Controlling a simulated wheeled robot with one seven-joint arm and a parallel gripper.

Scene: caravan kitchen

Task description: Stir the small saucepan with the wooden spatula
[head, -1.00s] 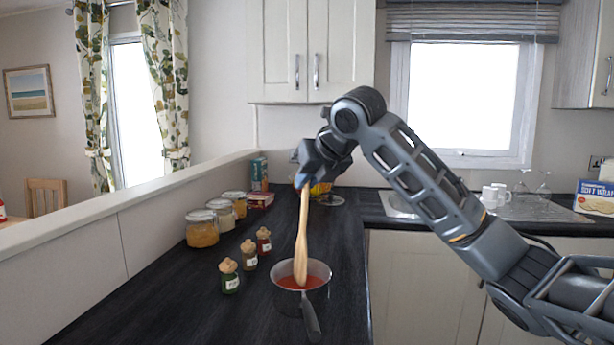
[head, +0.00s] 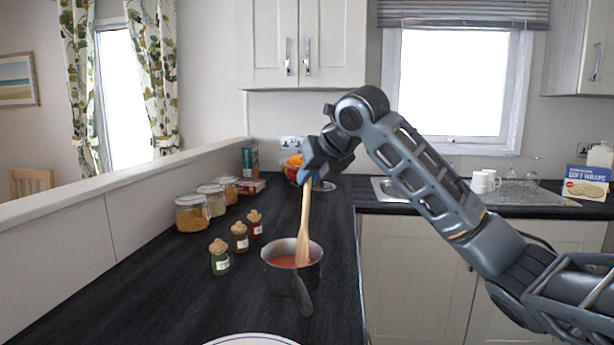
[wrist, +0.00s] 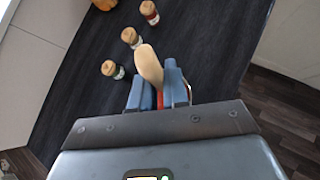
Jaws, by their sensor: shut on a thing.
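The small grey saucepan (head: 276,277) stands on the dark worktop with red sauce (head: 284,262) inside. Its handle points toward the front. My gripper (head: 306,179) is above the pan, shut on the upper part of the wooden spatula (head: 305,215). The spatula is nearly upright, its broad end in the sauce at the right of the pan. In the wrist view, the spatula's rounded wooden end (wrist: 149,64) shows between the blue fingers of my gripper (wrist: 158,84). There the pan is mostly hidden behind my gripper; a sliver of red shows between the fingers.
Several spice jars (head: 240,238) with cork tops stand left of the pan, with larger glass jars (head: 193,213) behind. A fruit bowl (head: 293,170) is behind my gripper. A white plate (head: 251,340) lies at the front edge of view. A low wall (head: 150,180) borders the left.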

